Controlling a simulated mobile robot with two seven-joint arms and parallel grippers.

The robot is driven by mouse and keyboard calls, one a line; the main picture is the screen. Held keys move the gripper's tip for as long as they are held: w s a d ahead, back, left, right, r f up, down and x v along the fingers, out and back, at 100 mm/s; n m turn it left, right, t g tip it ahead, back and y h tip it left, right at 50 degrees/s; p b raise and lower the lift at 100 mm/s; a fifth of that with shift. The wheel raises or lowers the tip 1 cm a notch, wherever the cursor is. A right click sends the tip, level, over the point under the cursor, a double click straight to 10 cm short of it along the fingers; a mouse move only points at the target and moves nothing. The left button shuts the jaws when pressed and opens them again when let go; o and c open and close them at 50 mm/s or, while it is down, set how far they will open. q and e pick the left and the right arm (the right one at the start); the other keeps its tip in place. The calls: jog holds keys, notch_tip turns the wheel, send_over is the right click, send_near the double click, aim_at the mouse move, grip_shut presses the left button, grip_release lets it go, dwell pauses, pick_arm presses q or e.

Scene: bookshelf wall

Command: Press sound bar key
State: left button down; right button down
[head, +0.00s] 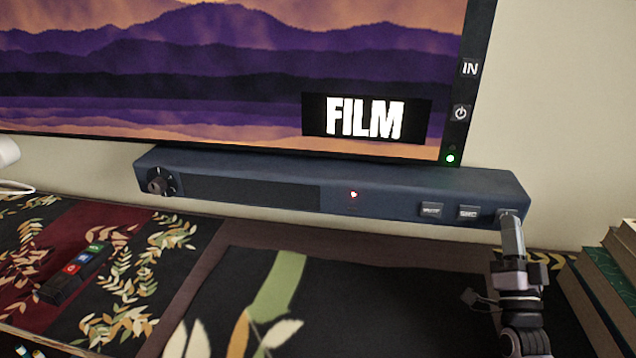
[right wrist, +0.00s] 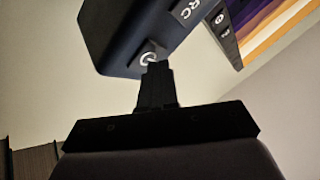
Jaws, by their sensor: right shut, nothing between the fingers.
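The sound bar (head: 250,185) is a long dark blue bar below the television. Its front has a knob (head: 157,184) at the left, a small lit light (head: 353,195), and keys at the right: a MUTE key (head: 431,210), an SRC key (head: 468,212) and a rightmost key (head: 508,213). In the right wrist view the rightmost key (right wrist: 149,57) shows a power mark. My right gripper (head: 511,220) is shut and empty, its fingertips at the rightmost key, covering its lower part. I cannot tell whether they touch it. My left gripper is not in view.
The television (head: 366,118) stands behind, with a FILM label and a side IN key (head: 470,68) and power key (head: 461,113). A remote (head: 75,273) lies at left on the leaf-patterned surface. Books (head: 605,275) stand close to my right gripper on the right.

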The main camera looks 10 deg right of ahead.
jog(key=shift+w, duration=0.15)
dwell(0.3)
jog(key=shift+s+a+p, duration=0.15)
jog(key=shift+s+p, duration=0.2)
jog(key=shift+s, duration=0.35)
jog(key=s+p, duration=0.1)
jog(key=s, duration=0.1)
jog(key=s+a+p, duration=0.1)
jog(key=s+p, duration=0.1)
jog(key=s, duration=0.1)
jog(key=shift+s+a, duration=0.35)
jog(key=shift+a, duration=0.05)
dwell(0.6)
